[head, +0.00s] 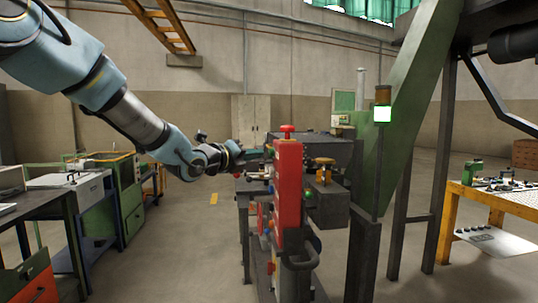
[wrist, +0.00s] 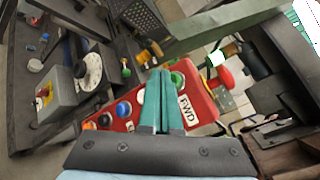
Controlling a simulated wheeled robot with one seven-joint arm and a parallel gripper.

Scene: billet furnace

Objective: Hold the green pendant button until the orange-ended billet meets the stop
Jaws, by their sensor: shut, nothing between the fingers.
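The red pendant (head: 288,200) stands upright in the middle of the head view, its button face turned to the left. In the wrist view its red box (wrist: 203,102) carries a green button (wrist: 179,79) beside an FWD label (wrist: 187,108). My gripper (wrist: 160,72) is shut and empty, its teal fingers lying over the pendant face. The fingertips are right beside the green button and partly cover it; whether they touch it I cannot tell. In the head view my gripper (head: 266,152) is left of the pendant's upper part. I cannot make out the orange-ended billet or the stop.
A red mushroom knob (head: 288,129) tops the pendant; blue (wrist: 123,109) and orange (wrist: 88,126) buttons sit lower on its face. A green sloping frame (head: 420,110) and a yellow table (head: 480,198) stand right.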

